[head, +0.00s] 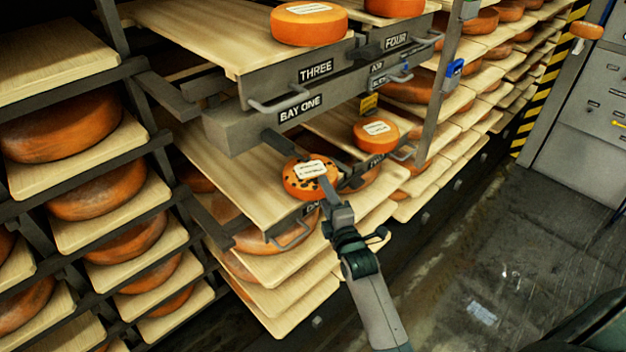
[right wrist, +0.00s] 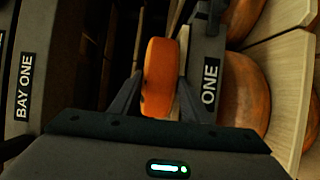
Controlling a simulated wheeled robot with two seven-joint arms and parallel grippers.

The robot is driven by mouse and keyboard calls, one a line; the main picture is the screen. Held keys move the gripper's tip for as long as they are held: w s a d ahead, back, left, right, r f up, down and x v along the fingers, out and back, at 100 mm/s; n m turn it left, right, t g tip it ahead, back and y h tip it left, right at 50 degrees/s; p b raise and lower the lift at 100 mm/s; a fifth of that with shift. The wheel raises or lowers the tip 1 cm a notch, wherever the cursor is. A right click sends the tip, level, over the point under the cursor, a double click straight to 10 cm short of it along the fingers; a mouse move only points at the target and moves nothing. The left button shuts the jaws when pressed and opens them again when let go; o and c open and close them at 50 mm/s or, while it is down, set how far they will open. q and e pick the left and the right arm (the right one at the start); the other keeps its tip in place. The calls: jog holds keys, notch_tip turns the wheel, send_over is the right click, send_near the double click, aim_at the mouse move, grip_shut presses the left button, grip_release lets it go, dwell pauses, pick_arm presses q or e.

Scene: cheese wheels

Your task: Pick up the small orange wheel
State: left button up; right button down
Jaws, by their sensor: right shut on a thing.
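The small orange wheel (head: 299,186) has dark spots and a white label on top. It is at the front edge of a wooden board under the BAY ONE beam. My right gripper (head: 326,188) reaches it from the front and is shut on it. In the right wrist view, the wheel (right wrist: 160,72) stands edge-on between the two fingers of the gripper (right wrist: 158,100), one finger on each side. I cannot tell whether the wheel still touches the board. My left gripper is not in view.
The BAY ONE beam (head: 228,129) with a handle juts out above the wheel. Another labelled orange wheel (head: 376,132) sits on the board to the right. Racks of large wheels (head: 60,125) stand at left.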

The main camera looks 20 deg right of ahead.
jog(key=shift+r, duration=0.35)
